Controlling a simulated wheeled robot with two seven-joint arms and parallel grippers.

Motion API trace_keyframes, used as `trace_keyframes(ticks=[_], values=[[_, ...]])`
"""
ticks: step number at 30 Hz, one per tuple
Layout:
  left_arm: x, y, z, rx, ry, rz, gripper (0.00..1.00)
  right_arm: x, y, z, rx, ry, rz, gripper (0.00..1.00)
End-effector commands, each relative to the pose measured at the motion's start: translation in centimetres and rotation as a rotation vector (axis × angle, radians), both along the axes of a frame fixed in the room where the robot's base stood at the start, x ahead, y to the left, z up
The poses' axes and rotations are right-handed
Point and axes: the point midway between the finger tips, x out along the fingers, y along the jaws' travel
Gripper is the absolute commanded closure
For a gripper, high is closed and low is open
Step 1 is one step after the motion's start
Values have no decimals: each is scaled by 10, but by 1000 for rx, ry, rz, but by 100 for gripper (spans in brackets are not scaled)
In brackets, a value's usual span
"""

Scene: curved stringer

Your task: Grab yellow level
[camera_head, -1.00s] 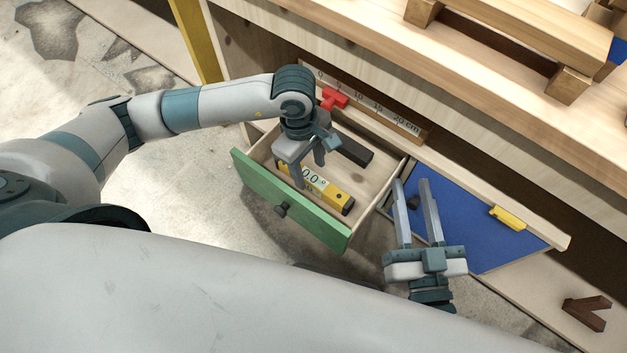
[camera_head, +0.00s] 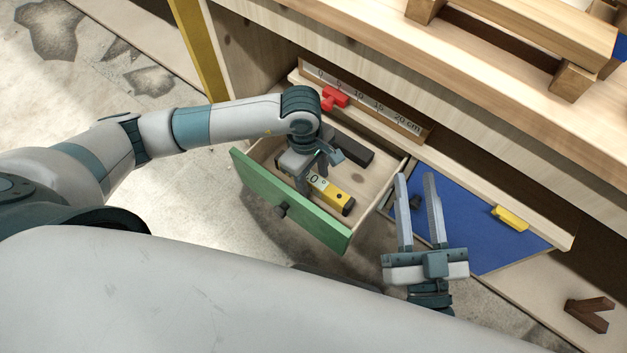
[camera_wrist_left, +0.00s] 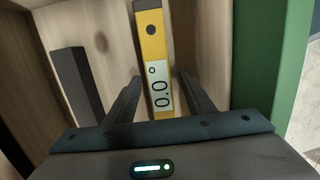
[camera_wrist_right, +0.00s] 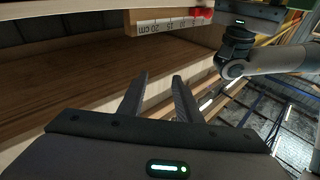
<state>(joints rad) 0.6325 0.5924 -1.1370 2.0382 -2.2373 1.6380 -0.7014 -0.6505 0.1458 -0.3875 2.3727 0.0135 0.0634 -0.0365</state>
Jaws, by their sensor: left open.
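The yellow level (camera_head: 337,197) lies in the open drawer with the green front (camera_head: 290,200). In the left wrist view the level (camera_wrist_left: 152,38) shows a pale display reading 0.0. My left gripper (camera_wrist_left: 158,82) is open, with a finger on either side of the level's line. In the head view my left gripper (camera_head: 312,182) is down at the drawer and hides part of the level. Whether the fingers touch the level I cannot tell. My right gripper (camera_head: 415,178) is open and empty, beside the drawer over the blue panel's left edge.
A dark block (camera_head: 354,151) lies in the drawer behind the level. A red clamp-like piece (camera_head: 334,97) and a ruler board (camera_head: 370,100) are on the shelf behind. A blue panel (camera_head: 470,215) with a yellow handle (camera_head: 510,217) is to the right. A brown wooden piece (camera_head: 589,314) lies at lower right.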

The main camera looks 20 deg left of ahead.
Motion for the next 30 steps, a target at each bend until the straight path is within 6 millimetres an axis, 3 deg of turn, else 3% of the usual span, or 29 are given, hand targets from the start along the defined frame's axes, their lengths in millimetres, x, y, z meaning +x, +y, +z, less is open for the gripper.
trace_keyframes(ticks=[3, 9, 20, 30], values=[[0, 0, 0, 0, 0, 0, 54, 0, 0, 0, 0, 0, 0, 69], [0, 0, 0, 0, 0, 0, 100, 0, 0, 0, 0, 0, 0, 69], [1, 0, 4, 0, -2, 0, 100, 1, 0, 0, -2, 6, 0, 69], [1, 0, 47, -1, -4, -1, 100, 7, -3, -24, -46, 135, 2, 69]])
